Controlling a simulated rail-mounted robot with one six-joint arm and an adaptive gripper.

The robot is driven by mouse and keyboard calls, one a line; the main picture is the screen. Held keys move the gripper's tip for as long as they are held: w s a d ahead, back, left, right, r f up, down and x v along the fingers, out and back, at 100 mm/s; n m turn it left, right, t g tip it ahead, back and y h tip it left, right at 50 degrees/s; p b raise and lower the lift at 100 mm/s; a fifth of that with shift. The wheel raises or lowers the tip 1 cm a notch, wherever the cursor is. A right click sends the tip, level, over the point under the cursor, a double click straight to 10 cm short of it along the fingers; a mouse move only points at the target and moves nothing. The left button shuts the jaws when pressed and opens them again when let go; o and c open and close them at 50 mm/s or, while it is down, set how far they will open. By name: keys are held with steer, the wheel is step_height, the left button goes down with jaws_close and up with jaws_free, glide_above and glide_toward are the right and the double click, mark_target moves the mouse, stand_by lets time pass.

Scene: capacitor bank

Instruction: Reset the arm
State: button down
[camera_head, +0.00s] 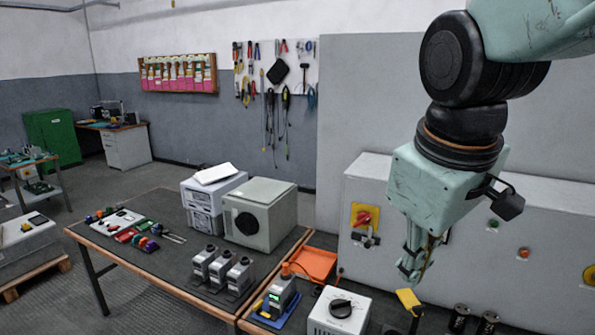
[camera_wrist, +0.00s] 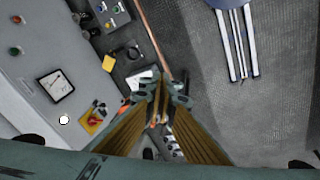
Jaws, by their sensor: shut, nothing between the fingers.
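My gripper (camera_head: 413,268) hangs pointing down from my teal arm at the right of the head view, in front of the grey cabinet (camera_head: 365,180). In the wrist view my gripper (camera_wrist: 160,82) shows with its fingers together and nothing between them. It appears to be above the bench and apart from the objects there. A yellow piece (camera_head: 408,299) shows just below the fingertips in the head view; I cannot tell the exact gap.
The cabinet carries a red-and-yellow switch (camera_head: 363,216) and buttons. The workbench (camera_head: 150,268) holds a grey box (camera_head: 262,210), several grey devices (camera_head: 221,268), an orange tray (camera_head: 314,264) and a white box with a black knob (camera_head: 340,308). Floor at far left is partly open.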

steer(key=s+d+m, duration=0.2)
steer(key=s+m, duration=0.4)
steer(key=s, duration=1)
steer(key=shift+d+m+t+y, duration=0.15)
steer(key=shift+m+t+y, duration=0.15)
steer(key=c, duration=3.5)
jaws_free()
steer(key=shift+f, duration=0.1)
